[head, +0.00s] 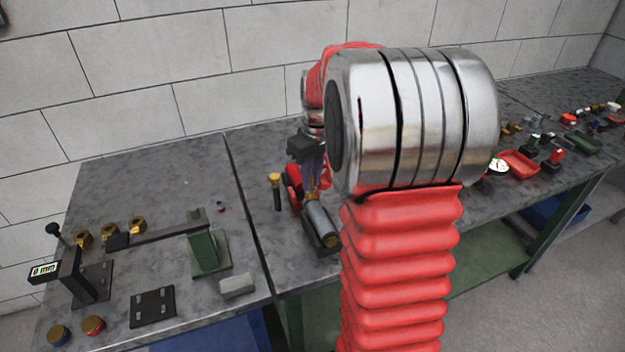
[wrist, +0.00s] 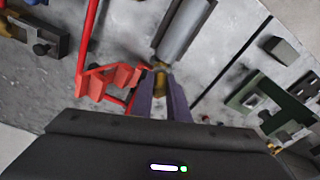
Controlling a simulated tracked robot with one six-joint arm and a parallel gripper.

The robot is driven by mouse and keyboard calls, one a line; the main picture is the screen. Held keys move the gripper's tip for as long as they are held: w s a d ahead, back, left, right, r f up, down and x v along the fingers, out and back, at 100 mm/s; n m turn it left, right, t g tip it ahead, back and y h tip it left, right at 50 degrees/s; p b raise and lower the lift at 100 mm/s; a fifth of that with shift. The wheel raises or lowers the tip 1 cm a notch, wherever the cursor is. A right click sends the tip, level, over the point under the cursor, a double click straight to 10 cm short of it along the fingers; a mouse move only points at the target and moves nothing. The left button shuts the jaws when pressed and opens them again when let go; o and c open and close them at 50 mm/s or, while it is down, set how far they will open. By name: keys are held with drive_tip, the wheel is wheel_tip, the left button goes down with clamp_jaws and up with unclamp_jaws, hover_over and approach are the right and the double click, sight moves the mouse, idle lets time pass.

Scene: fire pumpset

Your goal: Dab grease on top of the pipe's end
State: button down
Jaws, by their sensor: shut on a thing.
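A grey metal pipe (head: 319,222) lies in a dark holder on the bench, and its body also shows at the top of the wrist view (wrist: 187,28). My gripper (head: 312,190) is above and beside the pipe in the head view, partly hidden by my arm. In the wrist view its purple fingers (wrist: 162,92) are shut on a small yellow-brown thing (wrist: 160,84). This thing overlaps the pipe's near end in the picture. I cannot tell whether they touch. I can make out no grease.
A red frame (wrist: 112,80) stands close beside my fingers in the wrist view. A dark post with a yellow top (head: 276,190) stands left of the pipe. A green stand (head: 208,250) and brass fittings (head: 137,224) occupy the left bench. A red tray (head: 519,164) lies at right.

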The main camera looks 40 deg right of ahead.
drive_tip(key=shift+w+d, duration=0.1)
drive_tip(key=shift+w, duration=0.45)
drive_tip(key=shift+r, duration=0.1)
drive_tip(key=shift+r, duration=2.95)
drive_tip(key=shift+f, duration=0.15)
drive_tip(key=shift+s+f, duration=0.2)
drive_tip(key=shift+f, duration=0.65)
drive_tip(key=shift+s+f, duration=0.2)
drive_tip(key=shift+f, duration=0.7)
drive_tip(key=shift+s+f, duration=0.2)
drive_tip(key=shift+f, duration=0.65)
drive_tip(key=shift+f, duration=0.3)
idle(1.3)
